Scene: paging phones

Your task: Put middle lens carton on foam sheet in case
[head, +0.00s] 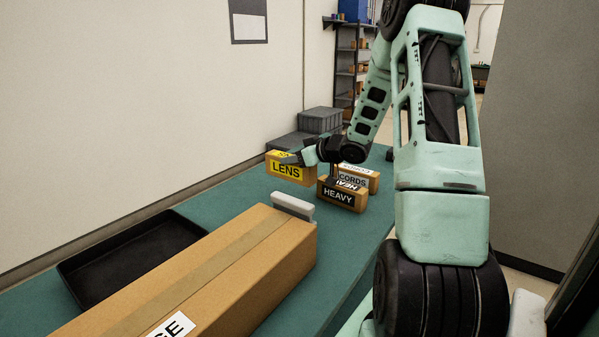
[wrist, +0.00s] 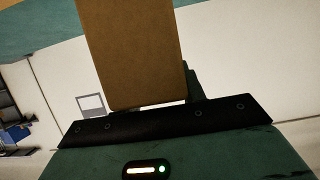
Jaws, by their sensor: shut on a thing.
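A brown carton with a yellow LENS label (head: 288,170) is held by my gripper (head: 290,157) at the far part of the green table. My gripper is shut on it. In the wrist view the carton's plain brown side (wrist: 133,50) fills the space beyond the gripper's dark edge. Whether the carton touches the table is hard to tell. A long brown box (head: 215,262) lies in front, with a tape strip and a partly cut-off label ending in SE. I see no foam sheet, and no open case can be made out.
A HEAVY carton (head: 341,196) and a CORDS carton (head: 362,178) stand close right of the lens carton. A grey block (head: 293,206) is at the long box's far end. A black tray (head: 130,258) lies left; grey bins (head: 320,121) stand behind.

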